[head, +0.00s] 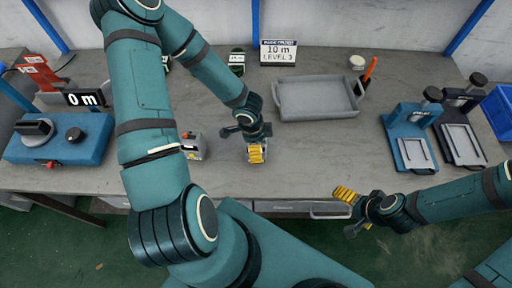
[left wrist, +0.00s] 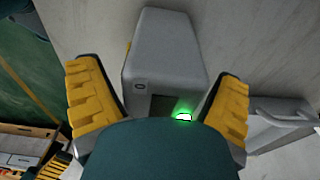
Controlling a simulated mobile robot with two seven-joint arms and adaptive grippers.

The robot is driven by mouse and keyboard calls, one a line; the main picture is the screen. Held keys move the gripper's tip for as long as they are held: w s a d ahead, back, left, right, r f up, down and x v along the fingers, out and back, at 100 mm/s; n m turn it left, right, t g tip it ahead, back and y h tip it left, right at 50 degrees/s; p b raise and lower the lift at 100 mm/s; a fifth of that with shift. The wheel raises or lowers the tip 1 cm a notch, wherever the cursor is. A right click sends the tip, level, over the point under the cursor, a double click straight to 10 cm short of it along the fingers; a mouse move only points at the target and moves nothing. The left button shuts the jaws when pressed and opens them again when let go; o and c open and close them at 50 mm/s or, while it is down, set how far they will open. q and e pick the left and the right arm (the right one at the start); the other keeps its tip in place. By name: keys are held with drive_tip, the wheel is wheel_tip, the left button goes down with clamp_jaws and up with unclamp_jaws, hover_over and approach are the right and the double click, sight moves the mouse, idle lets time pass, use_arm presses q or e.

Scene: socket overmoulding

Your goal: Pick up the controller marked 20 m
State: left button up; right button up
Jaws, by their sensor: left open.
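My left gripper (head: 256,153) is to the right of the controller in the head view. In the left wrist view its yellow fingers (left wrist: 160,112) are spread with the box framed between and beyond them; contact is not visible. My right gripper (head: 350,212) is open and empty off the table's front edge.
A grey tray (head: 318,114) lies behind my left gripper. A blue fixture (head: 60,143) with a "0 m" sign (head: 86,98) stands left. Blue (head: 410,140) and black (head: 460,135) fixtures stand right.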

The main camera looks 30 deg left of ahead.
use_arm(q)
drive_tip(key=c, duration=1.3)
drive_tip(key=shift+c, duration=0.2)
